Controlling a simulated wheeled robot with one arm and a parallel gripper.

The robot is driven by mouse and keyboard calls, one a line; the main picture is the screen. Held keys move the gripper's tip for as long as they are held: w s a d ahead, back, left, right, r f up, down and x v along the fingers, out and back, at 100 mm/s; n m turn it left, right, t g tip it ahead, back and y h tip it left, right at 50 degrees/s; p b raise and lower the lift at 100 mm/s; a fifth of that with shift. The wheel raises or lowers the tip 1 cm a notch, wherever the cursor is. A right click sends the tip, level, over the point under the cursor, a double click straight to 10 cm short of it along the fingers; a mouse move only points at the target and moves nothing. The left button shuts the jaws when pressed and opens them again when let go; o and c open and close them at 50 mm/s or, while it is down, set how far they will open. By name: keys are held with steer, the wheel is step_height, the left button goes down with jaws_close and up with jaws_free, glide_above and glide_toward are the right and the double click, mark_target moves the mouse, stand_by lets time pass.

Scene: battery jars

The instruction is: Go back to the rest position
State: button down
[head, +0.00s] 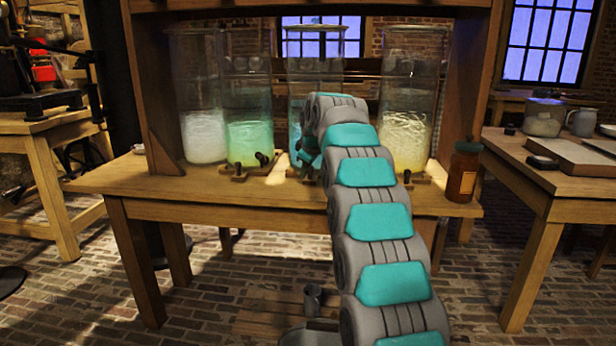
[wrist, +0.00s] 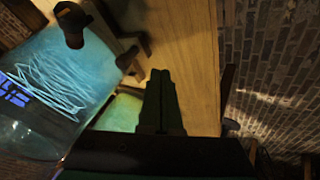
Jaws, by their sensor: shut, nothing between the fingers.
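My gripper (wrist: 160,75) is shut and empty in the wrist view, its two dark fingers together above the wooden table (wrist: 195,50). In the head view my grey and teal arm reaches forward to the table (head: 270,195), and its end hides most of the gripper (head: 308,158). The gripper is in front of the jar with blue liquid (head: 300,85). That jar also shows close by at the left of the wrist view (wrist: 60,80). I cannot tell whether the gripper touches it.
Jars with white (head: 203,135), green (head: 249,140) and yellow liquid (head: 405,140) stand in the wooden frame. Dark taps on small blocks sit before the jars. An amber bottle (head: 463,172) stands at the table's right. A side table (head: 560,185) is further right.

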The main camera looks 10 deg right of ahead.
steer(key=v, duration=0.7)
steer(key=s+f+m+g, duration=0.3)
steer(key=s+f, duration=0.5)
steer(key=s, duration=1.2)
steer(key=s+a+f+m+g, duration=0.1)
steer(key=s+f+m+g, duration=0.2)
steer(key=s, duration=1.6)
steer(key=s+f+m+g, duration=0.3)
steer(key=s+f, duration=0.9)
steer(key=s, duration=0.8)
steer(key=shift+s+a+f+m+h, duration=0.3)
steer(key=shift+m+h, duration=0.1)
steer(key=shift+m, duration=0.1)
